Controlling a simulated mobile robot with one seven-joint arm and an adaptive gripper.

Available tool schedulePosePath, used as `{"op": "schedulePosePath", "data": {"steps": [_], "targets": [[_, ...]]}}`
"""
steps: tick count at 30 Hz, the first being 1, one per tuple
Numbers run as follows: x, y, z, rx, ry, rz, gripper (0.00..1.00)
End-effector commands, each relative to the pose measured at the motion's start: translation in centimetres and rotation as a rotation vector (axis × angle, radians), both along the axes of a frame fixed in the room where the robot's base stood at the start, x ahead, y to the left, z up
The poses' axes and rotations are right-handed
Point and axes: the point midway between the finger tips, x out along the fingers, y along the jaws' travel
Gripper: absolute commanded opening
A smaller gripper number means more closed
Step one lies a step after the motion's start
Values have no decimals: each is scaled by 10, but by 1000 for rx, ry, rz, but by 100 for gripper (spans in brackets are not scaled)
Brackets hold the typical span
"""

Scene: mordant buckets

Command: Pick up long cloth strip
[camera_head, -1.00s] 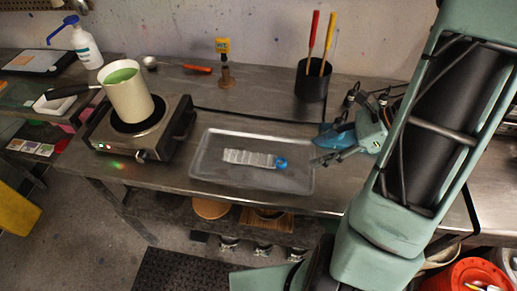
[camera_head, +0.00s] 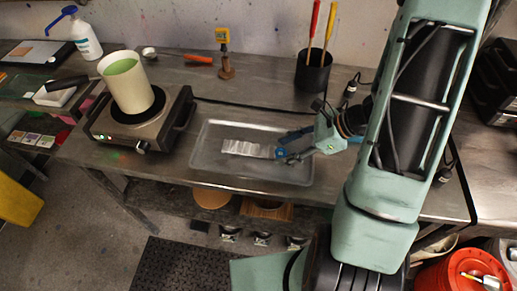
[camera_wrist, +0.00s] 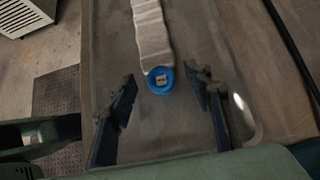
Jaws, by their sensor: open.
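The long cloth strip (camera_head: 246,149) is pale and wrinkled and lies flat in a shallow grey tray (camera_head: 215,170). It also shows in the wrist view (camera_wrist: 151,32), running up from a round blue piece (camera_wrist: 160,79) at its near end. My gripper (camera_head: 283,149) is over the right part of the tray, at the strip's blue end. In the wrist view my gripper (camera_wrist: 163,92) is open, with one finger on each side of the blue piece and a gap to both. Nothing is held. The blue piece is partly hidden in the head view.
A hot plate (camera_head: 148,128) with a pot of green liquid (camera_head: 130,90) stands left of the tray. A black holder (camera_head: 312,75) with red and yellow handled tools stands behind my gripper. A yellow-topped item (camera_head: 223,50) stands at the back. Bare bench lies behind the tray.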

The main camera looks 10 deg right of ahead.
Motion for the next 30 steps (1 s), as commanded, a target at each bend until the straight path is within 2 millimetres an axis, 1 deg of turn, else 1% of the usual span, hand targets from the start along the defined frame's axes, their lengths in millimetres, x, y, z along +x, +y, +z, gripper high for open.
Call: {"op": "schedulePosePath", "data": {"steps": [5, 15, 16, 25, 30], "targets": [[0, 0, 0, 0, -1, 1, 45], [0, 0, 0, 0, -1, 1, 8], [0, 0, 0, 0, -1, 1, 6], [0, 0, 3, 0, -1, 1, 6], [1, -1, 13, 0, -1, 1, 6]]}}
